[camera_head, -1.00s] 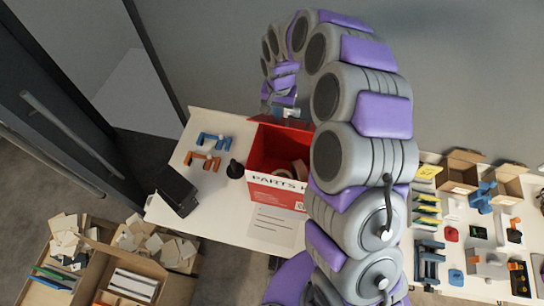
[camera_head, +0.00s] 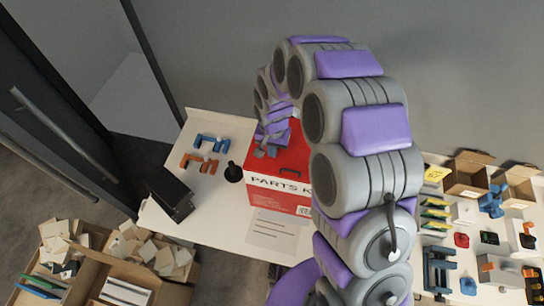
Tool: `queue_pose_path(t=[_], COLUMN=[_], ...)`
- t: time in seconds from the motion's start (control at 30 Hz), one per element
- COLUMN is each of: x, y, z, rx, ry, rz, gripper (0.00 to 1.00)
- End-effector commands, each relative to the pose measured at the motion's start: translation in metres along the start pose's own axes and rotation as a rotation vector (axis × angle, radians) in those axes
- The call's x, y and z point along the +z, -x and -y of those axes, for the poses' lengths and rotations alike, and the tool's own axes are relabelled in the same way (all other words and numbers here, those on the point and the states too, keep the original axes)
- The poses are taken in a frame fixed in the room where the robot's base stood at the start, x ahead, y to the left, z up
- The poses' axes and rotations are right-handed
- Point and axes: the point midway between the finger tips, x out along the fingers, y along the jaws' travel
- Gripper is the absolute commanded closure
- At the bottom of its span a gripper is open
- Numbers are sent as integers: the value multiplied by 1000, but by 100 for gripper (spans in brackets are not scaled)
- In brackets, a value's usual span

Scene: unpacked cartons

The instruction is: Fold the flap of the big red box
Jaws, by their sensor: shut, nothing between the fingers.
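The big red box (camera_head: 275,199), with a white "PARTS K..." band on its front, stands on the white table. Its red flap (camera_head: 291,160) lies over the top and covers the opening. A dark slot shows near the flap's front edge. My gripper (camera_head: 265,152) is shut and empty at the left part of the flap, with its tips at or just above the surface. I cannot tell whether they touch it. My arm hides the right side and back of the box.
A black knob-like object (camera_head: 233,172), orange (camera_head: 199,163) and blue (camera_head: 211,142) clamps and a black box (camera_head: 171,195) stand left of the box. A paper sheet (camera_head: 276,231) lies in front. Another table at right is crowded.

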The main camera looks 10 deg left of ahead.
Motion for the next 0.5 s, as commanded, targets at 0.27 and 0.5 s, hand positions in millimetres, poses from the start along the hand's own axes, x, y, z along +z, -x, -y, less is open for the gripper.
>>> queue_pose_path(t=[0.27,0.5], x=[-1,-2], y=[19,46], z=[0,1], rx=[-1,-4], ry=[0,0], rz=[-4,-7], gripper=[100,100])
